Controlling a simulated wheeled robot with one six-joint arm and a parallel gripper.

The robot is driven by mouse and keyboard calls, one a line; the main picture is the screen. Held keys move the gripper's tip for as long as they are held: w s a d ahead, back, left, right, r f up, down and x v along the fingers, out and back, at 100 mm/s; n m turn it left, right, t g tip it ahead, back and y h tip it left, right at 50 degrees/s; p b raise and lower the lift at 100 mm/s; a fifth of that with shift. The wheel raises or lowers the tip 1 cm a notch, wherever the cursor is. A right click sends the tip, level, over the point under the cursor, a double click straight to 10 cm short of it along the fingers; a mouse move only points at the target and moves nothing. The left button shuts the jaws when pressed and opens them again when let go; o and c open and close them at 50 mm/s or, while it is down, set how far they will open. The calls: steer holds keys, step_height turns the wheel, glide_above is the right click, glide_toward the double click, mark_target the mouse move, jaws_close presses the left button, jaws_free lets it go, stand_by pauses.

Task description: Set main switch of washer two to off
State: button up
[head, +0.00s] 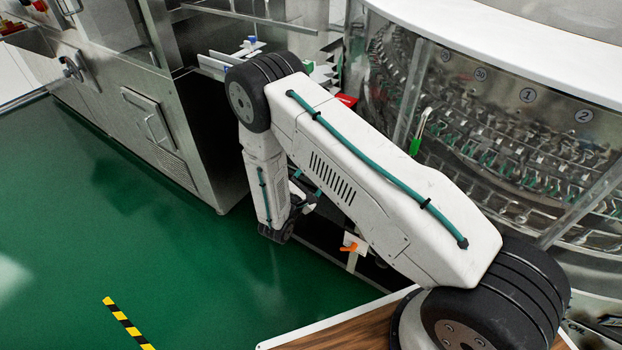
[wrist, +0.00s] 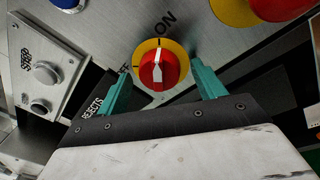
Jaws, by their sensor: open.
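A red rotary switch (wrist: 168,72) with a white pointer mark sits on a round yellow plate (wrist: 143,50) on a grey metal panel. The word ON is printed above it; a partly hidden label ending in F is at its left. In the head view my arm hides the switch, and the washer's number is not readable.
Left of the switch in the wrist view is a small box with a round knob (wrist: 46,73), beside a REJECTS label (wrist: 93,106). A blue button (wrist: 68,4) and a red button (wrist: 280,6) are above. Green floor (head: 110,230) lies open at left.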

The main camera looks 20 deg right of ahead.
steer(key=shift+w+d, duration=0.1)
steer(key=shift+d, duration=0.05)
steer(key=c, duration=1)
steer(key=shift+n, duration=0.3)
steer(key=shift+w+n+g, duration=0.1)
steer(key=shift+n+g, duration=0.5)
steer(key=shift+n, duration=3.4)
steer(key=shift+n+g, duration=0.6)
steer(key=shift+n, duration=3.4)
steer(key=o, duration=1)
steer(key=shift+r, duration=0.1)
